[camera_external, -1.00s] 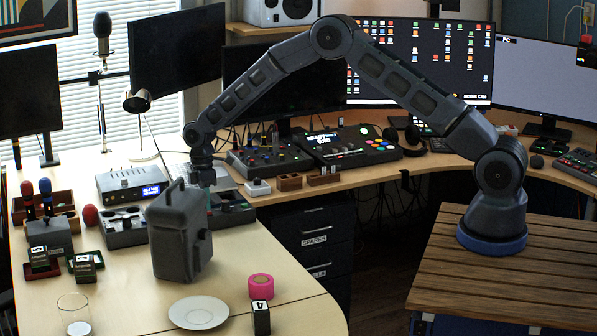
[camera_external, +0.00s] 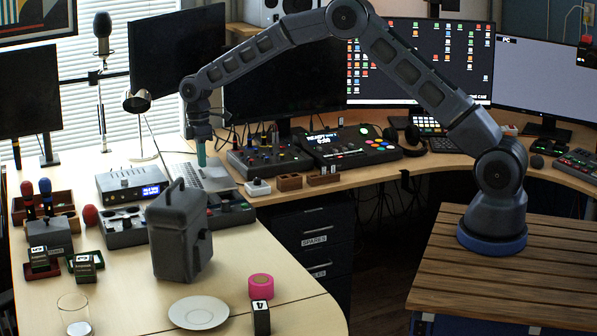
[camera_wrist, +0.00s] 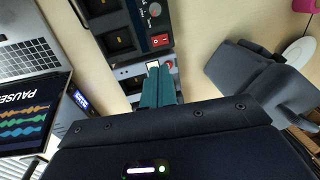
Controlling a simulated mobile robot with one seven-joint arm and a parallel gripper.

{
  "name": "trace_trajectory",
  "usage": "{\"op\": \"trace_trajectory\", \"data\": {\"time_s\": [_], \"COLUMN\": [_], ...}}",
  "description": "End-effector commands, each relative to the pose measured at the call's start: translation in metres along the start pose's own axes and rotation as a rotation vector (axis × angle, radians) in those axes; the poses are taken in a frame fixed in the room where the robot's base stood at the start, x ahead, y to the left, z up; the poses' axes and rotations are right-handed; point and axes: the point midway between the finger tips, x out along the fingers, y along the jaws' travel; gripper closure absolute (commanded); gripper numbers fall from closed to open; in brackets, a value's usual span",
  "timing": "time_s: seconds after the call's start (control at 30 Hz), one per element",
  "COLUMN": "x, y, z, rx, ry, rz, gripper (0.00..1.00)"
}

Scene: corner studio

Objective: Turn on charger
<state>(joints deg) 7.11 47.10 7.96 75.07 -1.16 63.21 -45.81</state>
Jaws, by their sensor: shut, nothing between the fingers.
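The charger appears to be the dark box with bays (camera_external: 232,211) behind the grey canister. In the wrist view the dark box (camera_wrist: 125,25) shows at the top, with two slots, a round knob and a red rocker switch (camera_wrist: 160,41). The rocker's position is too small to tell. My gripper (camera_external: 201,162) hangs in the air above and behind the box. Its green fingers (camera_wrist: 158,72) are together and hold nothing. In the wrist view they point just below the red switch, over a grey unit with a red button (camera_wrist: 167,65).
The grey canister (camera_external: 180,235) stands in front of the devices. A laptop (camera_external: 206,177) and an amplifier with a blue display (camera_external: 130,184) are behind. A pink roll (camera_external: 261,287) and a white plate (camera_external: 199,312) lie at the front. The table's right front is mostly clear.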

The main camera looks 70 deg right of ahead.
Motion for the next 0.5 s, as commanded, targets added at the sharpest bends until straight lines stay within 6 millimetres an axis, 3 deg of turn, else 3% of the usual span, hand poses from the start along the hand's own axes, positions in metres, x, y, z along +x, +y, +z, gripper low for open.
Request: {"op": "trace_trajectory", "data": {"time_s": [0.5], "x": [-0.0080], "y": [-0.0020], "z": [-0.0002], "rx": [0.000], "ry": [0.000], "rz": [0.000], "gripper": [1.00]}}
